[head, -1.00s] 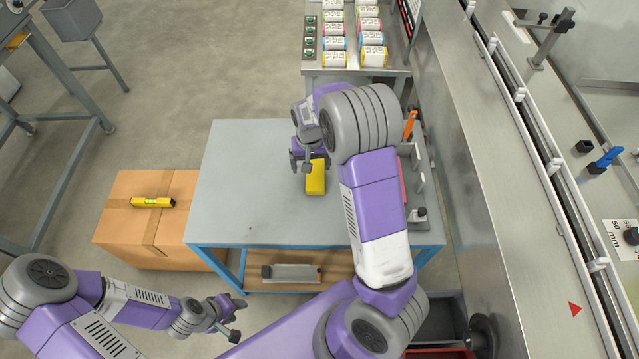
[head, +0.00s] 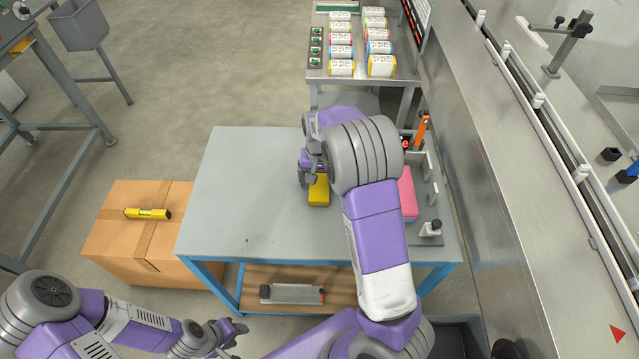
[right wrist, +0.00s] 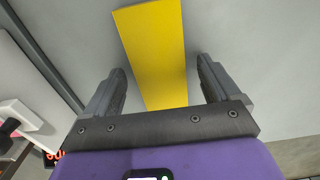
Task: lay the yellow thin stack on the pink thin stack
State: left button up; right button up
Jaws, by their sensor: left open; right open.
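The yellow thin stack (head: 319,192) lies on the grey table, partly covered by my right gripper (head: 312,178) in the head view. In the right wrist view the yellow stack (right wrist: 155,45) reaches between the two fingers of my right gripper (right wrist: 162,75). The fingers are open, one on each side with gaps. I cannot tell how high they are above the table. The pink thin stack (head: 408,195) is at the table's right side, partly hidden behind my right arm. My left gripper (head: 228,333) is open and empty, low at the front left, away from the table.
Metal posts and an orange-handled clamp (head: 422,130) stand around the pink stack. A cardboard box (head: 115,235) with a yellow level (head: 147,214) is left of the table (head: 240,180). A conveyor (head: 530,200) runs along the right. The table's left half is clear.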

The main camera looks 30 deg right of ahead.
jog(key=c, duration=1.2)
